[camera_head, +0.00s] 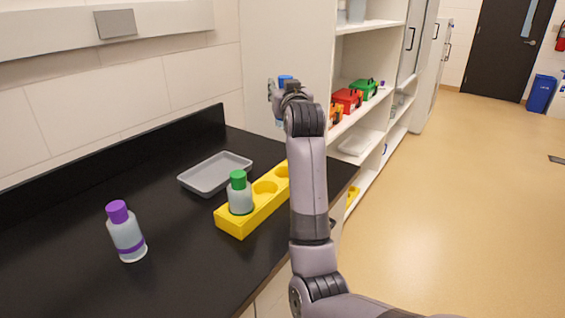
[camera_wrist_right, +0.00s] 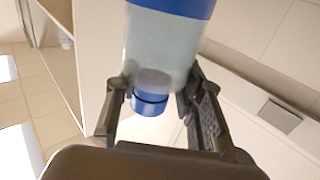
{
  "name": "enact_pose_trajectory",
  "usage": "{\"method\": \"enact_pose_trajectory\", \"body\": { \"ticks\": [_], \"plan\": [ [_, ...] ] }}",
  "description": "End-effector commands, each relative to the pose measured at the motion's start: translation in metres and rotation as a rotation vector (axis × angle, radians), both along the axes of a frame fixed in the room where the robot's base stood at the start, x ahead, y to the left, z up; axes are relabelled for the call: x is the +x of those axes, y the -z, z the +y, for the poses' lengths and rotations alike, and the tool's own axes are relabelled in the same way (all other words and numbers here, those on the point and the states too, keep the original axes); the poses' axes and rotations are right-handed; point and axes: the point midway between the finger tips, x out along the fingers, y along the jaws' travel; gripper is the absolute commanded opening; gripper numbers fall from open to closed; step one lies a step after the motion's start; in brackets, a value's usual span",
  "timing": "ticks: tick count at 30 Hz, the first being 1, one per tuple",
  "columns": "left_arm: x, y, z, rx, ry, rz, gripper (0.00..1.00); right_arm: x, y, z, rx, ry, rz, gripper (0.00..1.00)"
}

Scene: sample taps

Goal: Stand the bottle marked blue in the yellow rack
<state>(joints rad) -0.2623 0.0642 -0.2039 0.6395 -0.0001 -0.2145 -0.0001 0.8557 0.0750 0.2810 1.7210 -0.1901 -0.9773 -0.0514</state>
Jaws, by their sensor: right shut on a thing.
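My right gripper (camera_head: 283,92) is shut on the bottle marked blue (camera_head: 286,78), held up beyond the rack; in the head view my arm and gripper hide most of it. The right wrist view shows its clear body (camera_wrist_right: 160,50), blue band and blue cap between the fingers (camera_wrist_right: 160,78). The yellow rack (camera_head: 262,212) lies on the black bench. A green-capped bottle (camera_head: 240,196) stands in its near hole. Two further holes show empty; my arm covers the far end. My left gripper is out of view.
A purple-capped bottle (camera_head: 126,234) stands on the black bench (camera_head: 70,262) at the left. A grey tray (camera_head: 214,174) lies behind the rack. Open floor is at the right.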

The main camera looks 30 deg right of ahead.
Motion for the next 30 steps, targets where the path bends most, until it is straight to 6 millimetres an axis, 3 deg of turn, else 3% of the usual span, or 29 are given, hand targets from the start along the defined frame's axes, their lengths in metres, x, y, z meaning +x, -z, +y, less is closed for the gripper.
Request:
{"method": "enact_pose_trajectory", "body": {
  "ticks": [1,6,9,11,15,20,27,30],
  "plan": [
    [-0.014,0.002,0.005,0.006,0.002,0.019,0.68,0.0,0.017,0.0,0.001,0.0,0.006,0.0],
    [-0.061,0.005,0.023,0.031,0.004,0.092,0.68,0.0,0.063,0.001,0.001,-0.001,0.006,0.0],
    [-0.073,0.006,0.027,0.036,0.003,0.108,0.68,-0.001,0.09,0.001,0.001,-0.001,0.005,0.0],
    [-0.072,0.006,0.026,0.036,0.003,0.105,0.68,-0.001,0.104,0.001,0.001,-0.001,0.004,0.0],
    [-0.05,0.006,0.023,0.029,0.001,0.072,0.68,-0.001,0.126,0.001,0.001,-0.001,0.001,0.0],
    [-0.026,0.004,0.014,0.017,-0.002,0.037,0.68,-0.001,0.138,0.0,0.001,-0.001,0.0,0.0],
    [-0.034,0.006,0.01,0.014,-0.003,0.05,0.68,-0.001,0.173,0.0,0.0,-0.001,0.0,0.0],
    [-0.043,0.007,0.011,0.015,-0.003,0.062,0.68,-0.001,0.177,0.0,-0.001,0.0,-0.002,0.0]
  ]
}}
